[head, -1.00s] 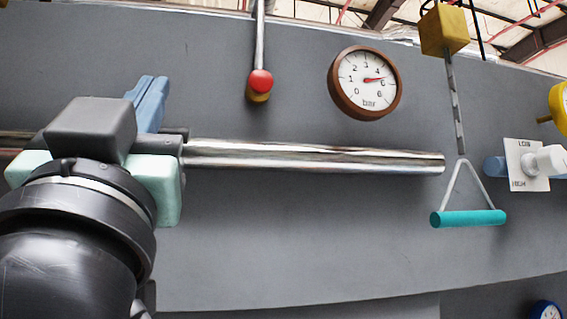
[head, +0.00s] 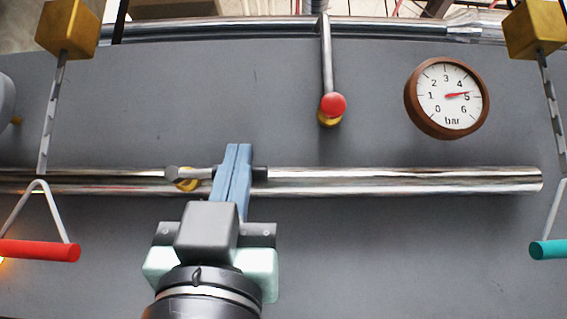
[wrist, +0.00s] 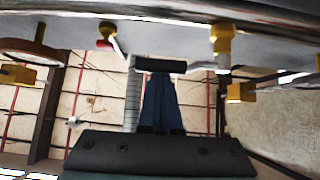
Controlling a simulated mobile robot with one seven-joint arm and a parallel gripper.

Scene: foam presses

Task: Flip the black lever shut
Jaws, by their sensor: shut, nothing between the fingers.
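The black lever's grip (head: 260,174) shows just right of my fingers in the head view. Its metal rod (head: 203,172) runs left to a grey rounded end by a yellow mount (head: 187,185). The lever lies about level, in front of the steel pipes. My gripper (head: 238,148) has its two blue fingers shut together, empty, and they cover part of the grip. In the wrist view the black grip (wrist: 160,65) lies across the tips of my gripper (wrist: 160,80), with the yellow mount (wrist: 222,40) to its right. I cannot tell whether they touch.
A red-knobbed lever (head: 332,104) and a round gauge (head: 447,97) are on the grey panel to the right. A red pull handle (head: 40,250) hangs at the left, a teal one (head: 550,250) at the right. The panel below the pipes is clear.

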